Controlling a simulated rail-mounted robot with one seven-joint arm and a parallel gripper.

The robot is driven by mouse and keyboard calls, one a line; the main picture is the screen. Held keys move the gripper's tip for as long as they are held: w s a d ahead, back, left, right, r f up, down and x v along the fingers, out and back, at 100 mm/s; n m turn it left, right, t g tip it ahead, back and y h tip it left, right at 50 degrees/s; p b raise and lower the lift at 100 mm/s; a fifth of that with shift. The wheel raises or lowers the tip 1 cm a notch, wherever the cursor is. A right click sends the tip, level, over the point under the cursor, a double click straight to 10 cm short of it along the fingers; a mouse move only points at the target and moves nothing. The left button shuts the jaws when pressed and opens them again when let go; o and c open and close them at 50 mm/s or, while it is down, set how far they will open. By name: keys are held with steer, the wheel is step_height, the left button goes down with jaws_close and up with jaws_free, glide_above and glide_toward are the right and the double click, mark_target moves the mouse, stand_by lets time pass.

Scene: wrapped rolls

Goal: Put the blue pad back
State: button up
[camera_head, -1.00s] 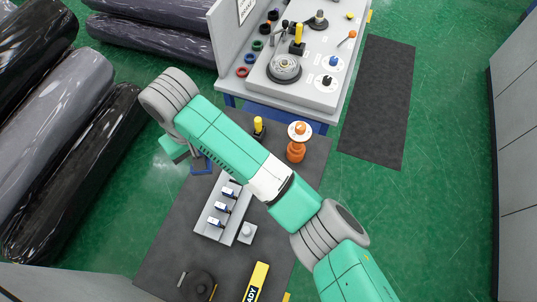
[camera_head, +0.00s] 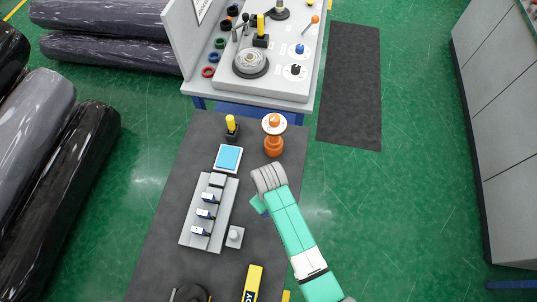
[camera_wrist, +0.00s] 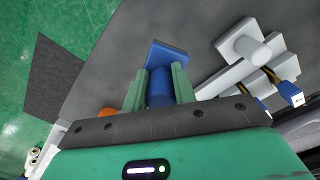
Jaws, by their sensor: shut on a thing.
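My gripper (camera_wrist: 160,78) is shut on the blue pad (camera_wrist: 167,54), a dark blue square plate with a round blue stem. The stem is between the two green fingers and the plate sticks out beyond them. In the head view my wrist (camera_head: 268,180) is over the right part of the dark table, and the fingers and held pad are mostly hidden. A light blue square in a white frame (camera_head: 228,158) lies on the table to the left of my wrist, behind the grey rack (camera_head: 190,238).
The grey rack holds several blue-and-white pieces. A small grey block with a knob (camera_head: 235,237) stands beside it. An orange spool-like post (camera_head: 273,145) and a yellow-handled black piece (camera_head: 232,127) stand at the back. A yellow labelled bar (camera_head: 253,283) lies in front.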

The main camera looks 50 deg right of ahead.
steer(key=shift+f+b, duration=0.3)
steer(key=shift+f, duration=3.05)
steer(key=shift+f, duration=0.1)
steer(key=o, duration=1)
step_height(320, 180, up, 12)
steer(key=shift+r+p, duration=0.15)
steer(key=shift+p, duration=0.45)
